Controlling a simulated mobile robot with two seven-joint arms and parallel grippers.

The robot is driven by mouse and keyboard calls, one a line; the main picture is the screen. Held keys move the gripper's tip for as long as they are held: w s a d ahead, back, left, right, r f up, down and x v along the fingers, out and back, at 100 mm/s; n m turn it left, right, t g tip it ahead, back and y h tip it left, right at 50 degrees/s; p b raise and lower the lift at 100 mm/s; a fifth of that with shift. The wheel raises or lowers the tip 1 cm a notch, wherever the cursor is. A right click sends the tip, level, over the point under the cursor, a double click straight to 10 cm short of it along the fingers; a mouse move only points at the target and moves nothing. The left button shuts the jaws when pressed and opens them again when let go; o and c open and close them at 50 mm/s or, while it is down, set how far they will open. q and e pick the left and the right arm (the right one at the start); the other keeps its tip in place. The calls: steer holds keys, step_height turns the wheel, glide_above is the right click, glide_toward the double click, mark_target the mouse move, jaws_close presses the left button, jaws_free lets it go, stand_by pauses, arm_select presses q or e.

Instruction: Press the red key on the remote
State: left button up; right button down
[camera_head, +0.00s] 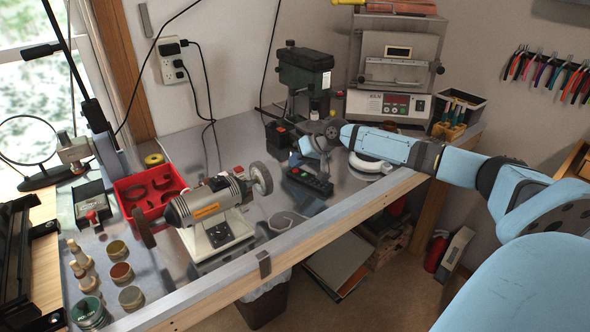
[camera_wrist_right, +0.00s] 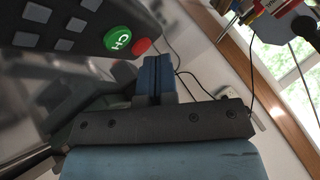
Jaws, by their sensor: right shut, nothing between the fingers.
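The remote (camera_head: 309,182) is black and lies on the metal bench top. In the right wrist view the remote (camera_wrist_right: 70,25) fills the upper left, with grey keys, a round green key marked CH (camera_wrist_right: 118,40) and a round red key (camera_wrist_right: 141,46) near its end. My right gripper (camera_head: 297,160) is above the far left end of the remote. Its blue fingers (camera_wrist_right: 153,68) are shut and empty, with the tips close to the red key. I cannot tell whether they touch it. My left gripper is not in view.
A bench grinder (camera_head: 211,210) and a red bin (camera_head: 148,190) stand left of the remote. A green drill press (camera_head: 304,75) and a kiln (camera_head: 395,70) stand behind. A roll of white tape (camera_head: 371,163) lies right of it. The bench's front edge is near.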

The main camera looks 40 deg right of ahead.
steer(key=shift+f, duration=0.25)
stand_by(0.5)
steer(key=shift+r, duration=0.1)
steer(key=shift+r+p, duration=0.6)
steer(key=shift+p, duration=0.25)
step_height(320, 180, up, 6)
steer(key=p, duration=0.5)
steer(key=shift+p, duration=0.4)
stand_by(1.1)
